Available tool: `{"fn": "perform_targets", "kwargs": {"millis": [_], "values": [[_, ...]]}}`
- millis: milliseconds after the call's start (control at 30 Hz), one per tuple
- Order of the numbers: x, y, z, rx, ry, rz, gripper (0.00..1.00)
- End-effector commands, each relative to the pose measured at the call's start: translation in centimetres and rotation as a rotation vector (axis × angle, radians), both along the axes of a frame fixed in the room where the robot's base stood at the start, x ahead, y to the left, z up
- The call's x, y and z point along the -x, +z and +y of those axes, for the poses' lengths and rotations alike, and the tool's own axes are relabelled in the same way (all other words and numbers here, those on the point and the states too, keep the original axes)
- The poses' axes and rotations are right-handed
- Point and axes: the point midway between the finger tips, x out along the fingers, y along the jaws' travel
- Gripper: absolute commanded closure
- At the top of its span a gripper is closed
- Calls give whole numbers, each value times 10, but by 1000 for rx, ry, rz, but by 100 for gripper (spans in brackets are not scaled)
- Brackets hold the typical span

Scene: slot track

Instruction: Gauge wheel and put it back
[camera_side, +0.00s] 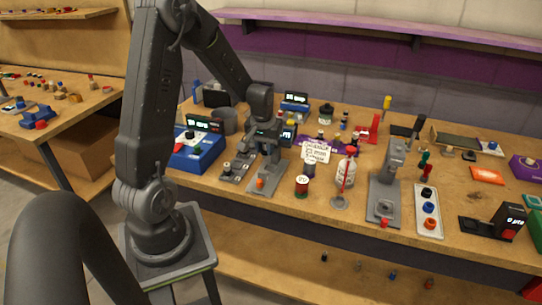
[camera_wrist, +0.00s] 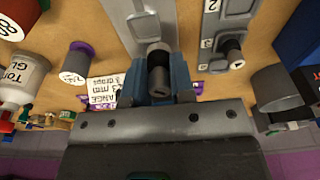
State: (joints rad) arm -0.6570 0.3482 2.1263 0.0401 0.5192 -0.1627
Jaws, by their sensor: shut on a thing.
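My gripper (camera_side: 266,148) is low over the grey gauge stand (camera_side: 267,178) near the bench's front edge. In the wrist view my gripper (camera_wrist: 160,78) is shut on a small dark grey wheel (camera_wrist: 158,70), a short cylinder with a hole in its end. The wheel sits at the end of the stand's grey plate (camera_wrist: 130,18); whether it touches the plate I cannot tell. The grey slot track (camera_wrist: 228,12) with number marks lies beside it and holds another dark wheel (camera_wrist: 232,52). The track (camera_side: 238,168) is left of the stand in the side view. A lit display (camera_side: 289,132) stands behind my gripper, its reading unclear.
A paper card (camera_side: 315,152) with tolerance writing stands right of the gauge. A purple-rimmed spool (camera_wrist: 76,62), a glue bottle (camera_wrist: 20,78) and a red can (camera_side: 301,186) are close by. A blue box (camera_side: 197,150) is on the left. A grey press (camera_side: 385,195) is further right.

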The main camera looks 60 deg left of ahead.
Motion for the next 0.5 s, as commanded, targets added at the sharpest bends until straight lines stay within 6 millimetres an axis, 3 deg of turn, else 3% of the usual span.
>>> {"fn": "perform_targets", "kwargs": {"millis": [300,500], "values": [[53,38,32,-3,7,-4,100],[77,53,45,-1,5,-2,100]]}}
